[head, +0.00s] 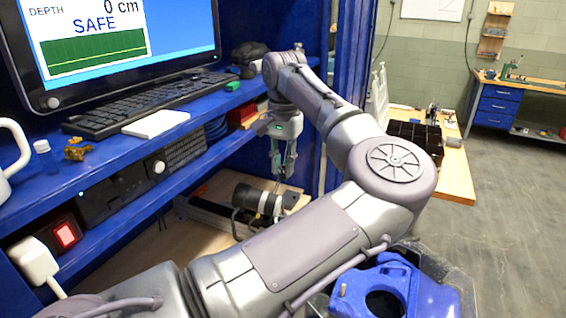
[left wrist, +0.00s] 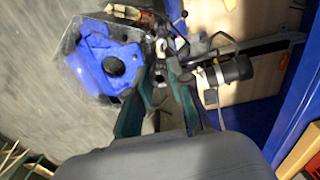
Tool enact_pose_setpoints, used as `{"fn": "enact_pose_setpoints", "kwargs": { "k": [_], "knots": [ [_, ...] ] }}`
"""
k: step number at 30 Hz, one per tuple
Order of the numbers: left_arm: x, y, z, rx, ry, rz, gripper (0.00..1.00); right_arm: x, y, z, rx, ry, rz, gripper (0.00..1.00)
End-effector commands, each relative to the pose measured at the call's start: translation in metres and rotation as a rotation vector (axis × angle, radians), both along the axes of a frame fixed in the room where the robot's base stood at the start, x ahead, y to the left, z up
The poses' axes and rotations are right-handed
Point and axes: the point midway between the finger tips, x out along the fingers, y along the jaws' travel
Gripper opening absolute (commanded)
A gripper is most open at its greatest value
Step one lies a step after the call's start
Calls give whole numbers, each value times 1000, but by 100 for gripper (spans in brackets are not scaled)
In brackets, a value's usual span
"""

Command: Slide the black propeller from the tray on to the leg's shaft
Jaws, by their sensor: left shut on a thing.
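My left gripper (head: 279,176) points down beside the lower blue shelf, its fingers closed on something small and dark. It also shows in the left wrist view (left wrist: 164,72), where the held thing is too blurred to name surely; it may be the black propeller. A black cylinder with a pale band (head: 258,200), apparently the leg's motor end, lies just below and left of the fingertips. In the left wrist view this cylinder (left wrist: 235,68) lies right of the fingers, apart from them. I cannot make out the shaft clearly. My right gripper is not in view.
A blue part with a round hole (head: 385,300) sits in a clear-walled tank at bottom right. A black compartment tray (head: 415,136) stands on a wooden bench further back. The blue shelf (head: 110,160) with keyboard (head: 145,103) and monitor borders the left side.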

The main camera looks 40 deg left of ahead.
Motion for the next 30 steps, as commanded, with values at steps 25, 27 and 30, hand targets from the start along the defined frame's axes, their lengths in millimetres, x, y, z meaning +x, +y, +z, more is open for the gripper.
{"fn": "enact_pose_setpoints", "kwargs": {
  "k": [25,27,30],
  "knots": [
    [0,1,-55,0,1,-1,6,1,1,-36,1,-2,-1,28],
    [0,1,-55,0,0,-1,6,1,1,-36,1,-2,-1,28],
    [0,1,-55,0,0,-1,6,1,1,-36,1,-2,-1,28]
  ]
}}
